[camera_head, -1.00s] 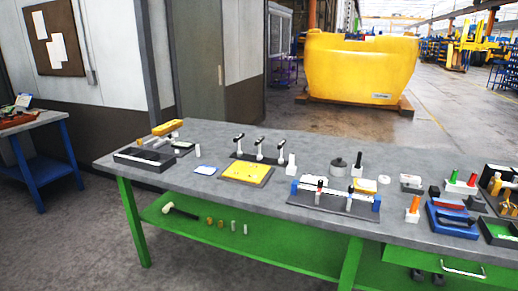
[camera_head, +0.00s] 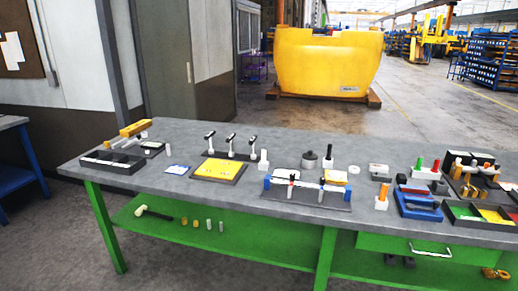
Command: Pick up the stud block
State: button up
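I cannot tell for sure which item is the stud block. A white block with a green and a red peg (camera_head: 426,171) stands toward the right of the grey bench top. A smaller white block with an orange peg (camera_head: 382,198) stands nearer the front edge, left of a blue case. Both are small in this view. My gripper is not in view.
The grey bench (camera_head: 150,178) has a green frame and lower shelf. A fixture plate with blue end posts (camera_head: 306,195) lies left of the pegged blocks. A blue case (camera_head: 418,204) and a divided tray (camera_head: 480,222) are at right. A yellow casting (camera_head: 325,62) stands behind.

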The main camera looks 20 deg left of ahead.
aim_at(381, 177)
jog(key=i+l, duration=0.25)
jog(key=i, duration=0.25)
jog(key=i+l, duration=0.3)
jog(key=i, duration=0.2)
jog(key=i+l, duration=0.25)
jog(key=i, duration=0.3)
jog(key=i+l, duration=0.25)
jog(key=i, duration=0.25)
